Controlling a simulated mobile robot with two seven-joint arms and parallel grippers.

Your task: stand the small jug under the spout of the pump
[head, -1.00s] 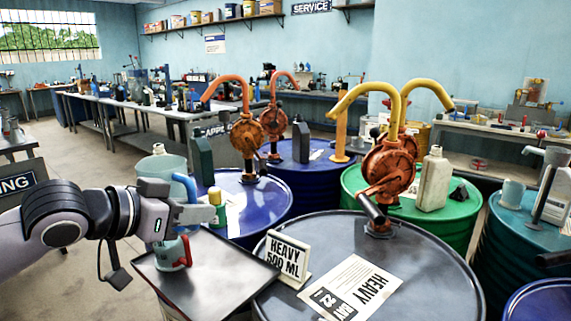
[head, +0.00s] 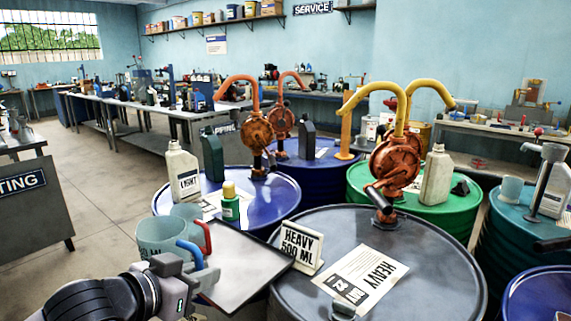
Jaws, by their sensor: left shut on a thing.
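My left gripper (head: 203,277) is shut on the blue handle of a large, clear greenish jug (head: 160,240), at the lower left. The jug is upright with partly readable "ML" lettering. A smaller jug (head: 187,211) with a red handle shows behind it, partly hidden, at the left side of a dark tray (head: 246,262). The nearest pump (head: 392,160) is orange, stands on the dark grey drum (head: 440,262), and has a yellow spout bending down to the left. My right gripper is not in view.
A "HEAVY" sheet (head: 362,279) lies on the drum. A green bottle with a yellow cap (head: 230,205) and a white "LIGHT" can (head: 183,175) stand on the blue drum. The tray's middle is clear.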

